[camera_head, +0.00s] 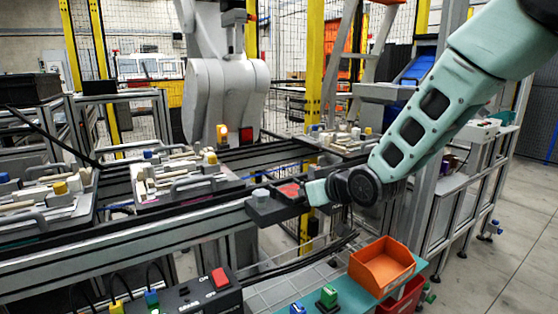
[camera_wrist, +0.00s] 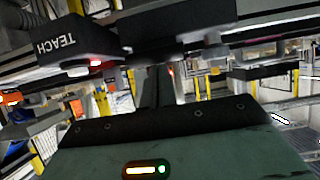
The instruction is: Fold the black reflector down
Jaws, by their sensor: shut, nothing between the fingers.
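My gripper shows in the wrist view (camera_wrist: 156,85) as a dark, blurred shape beyond its green and black body; the fingers look shut and empty. In the head view its teal body reaches in from the right, with its end at the near conveyor rail. A dark box (camera_head: 272,208) with a grey knob on top sits on that rail, just left of my gripper's end. A small red patch shows beside it. I cannot make out for sure which dark part is the black reflector. A black box marked TEACH (camera_wrist: 68,42) is at upper left in the wrist view.
Trays (camera_head: 190,203) of pale parts stand on the conveyor to the left. An orange bin (camera_head: 382,264) and a black control box (camera_head: 195,298) with a red button are in front, below the rail. A grey robot arm (camera_head: 220,90) stands behind the conveyor.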

